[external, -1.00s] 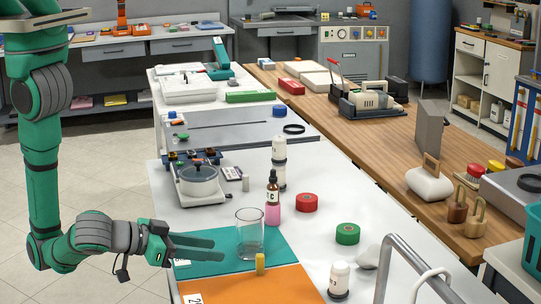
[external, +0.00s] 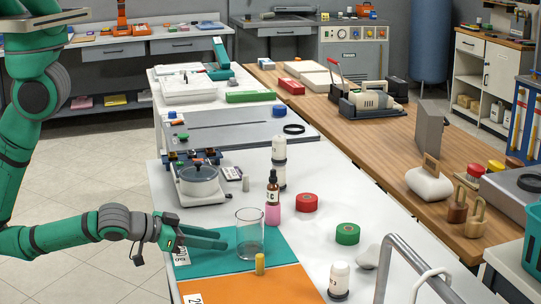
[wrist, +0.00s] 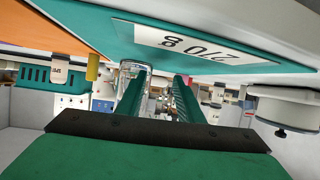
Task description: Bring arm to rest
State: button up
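My gripper (external: 222,238) reaches in from the left over the near left edge of the white table, low above the teal mat (external: 200,268). Its two fingers also show in the wrist view (wrist: 158,100), spread apart with a gap between them and nothing held. A clear glass beaker (external: 250,236) stands on the teal mat just right of the fingertips; it also shows past the fingers in the wrist view (wrist: 132,70). A small yellow cylinder (external: 260,264) stands near the border of the teal and orange mats.
An orange mat (external: 250,288) lies in front of the teal one. A pot on a scale (external: 200,183) stands behind my gripper. A dropper bottle (external: 272,200), red roll (external: 307,202), green roll (external: 347,233) and white bottle (external: 339,280) stand to the right. Open floor lies left of the table.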

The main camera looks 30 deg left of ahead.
jog(key=shift+n+t, duration=0.6)
jog(key=shift+n, duration=0.3)
jog(key=w+a, duration=0.1)
jog(key=a, duration=0.1)
jog(key=w+a, duration=0.1)
jog(key=a, duration=0.2)
jog(key=w+a, duration=0.1)
jog(key=a, duration=0.2)
jog(key=shift+a, duration=0.2)
jog(key=a, duration=0.2)
jog(key=a+n+t+y, duration=0.1)
jog(key=a, duration=0.2)
jog(key=a+r+n, duration=0.1)
jog(key=a, duration=0.2)
jog(key=shift+a+t+y, duration=0.2)
jog(key=shift+t+y, duration=0.2)
jog(key=s+a+r+n+y, duration=0.1)
jog(key=s+a+y, duration=0.2)
jog(key=a, duration=0.4)
jog(key=s+a+n+t+y, duration=0.1)
jog(key=s+a+n+y, duration=0.1)
jog(key=a, duration=0.5)
jog(key=shift+s+r+t+y, duration=0.35)
jog(key=shift+s+y, duration=0.25)
jog(key=shift+s, duration=0.5)
